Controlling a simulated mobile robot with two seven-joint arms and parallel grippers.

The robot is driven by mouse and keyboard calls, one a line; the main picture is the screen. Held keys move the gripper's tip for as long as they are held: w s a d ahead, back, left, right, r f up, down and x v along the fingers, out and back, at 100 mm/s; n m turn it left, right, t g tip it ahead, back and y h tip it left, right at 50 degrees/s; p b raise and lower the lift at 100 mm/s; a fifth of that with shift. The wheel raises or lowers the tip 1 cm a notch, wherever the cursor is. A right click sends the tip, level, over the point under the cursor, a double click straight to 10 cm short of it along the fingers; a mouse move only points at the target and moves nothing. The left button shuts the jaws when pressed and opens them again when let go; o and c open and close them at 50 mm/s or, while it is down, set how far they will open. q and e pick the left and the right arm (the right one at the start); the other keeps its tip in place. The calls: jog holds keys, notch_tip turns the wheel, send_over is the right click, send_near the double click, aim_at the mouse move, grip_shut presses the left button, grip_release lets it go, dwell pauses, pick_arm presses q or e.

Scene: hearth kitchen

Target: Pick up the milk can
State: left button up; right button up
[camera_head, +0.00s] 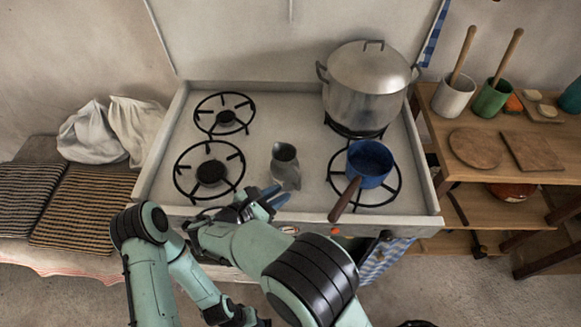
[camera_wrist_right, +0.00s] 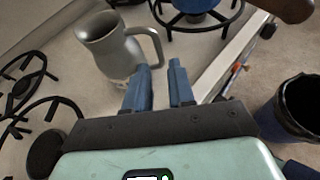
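The milk can, a grey metal jug (camera_head: 286,167), stands upright on the stove top between the left and right burners. In the right wrist view the milk can (camera_wrist_right: 108,48) shows its open mouth and a loop handle on its right side. My right gripper (camera_head: 266,195) is at the stove's front edge, just in front of the can. Its two blue fingers (camera_wrist_right: 160,72) are apart and empty, with their tips close to the handle; I cannot tell whether they touch it. My left arm is low at the left of the head view, and its fingers cannot be made out.
A blue saucepan (camera_head: 370,162) with a brown handle sits on the front right burner, its handle jutting over the front edge. A large lidded pot (camera_head: 366,88) stands behind it. The left burners are empty. A wooden side table (camera_head: 460,183) stands at the right.

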aim_at(299, 184)
jog(key=x, duration=0.6)
jog(key=shift+f, duration=0.1)
jog(key=x, duration=0.5)
jog(key=shift+w+a+p, duration=0.1)
jog(key=shift+w+p, duration=0.1)
jog(key=shift+p, duration=0.1)
grip_shut()
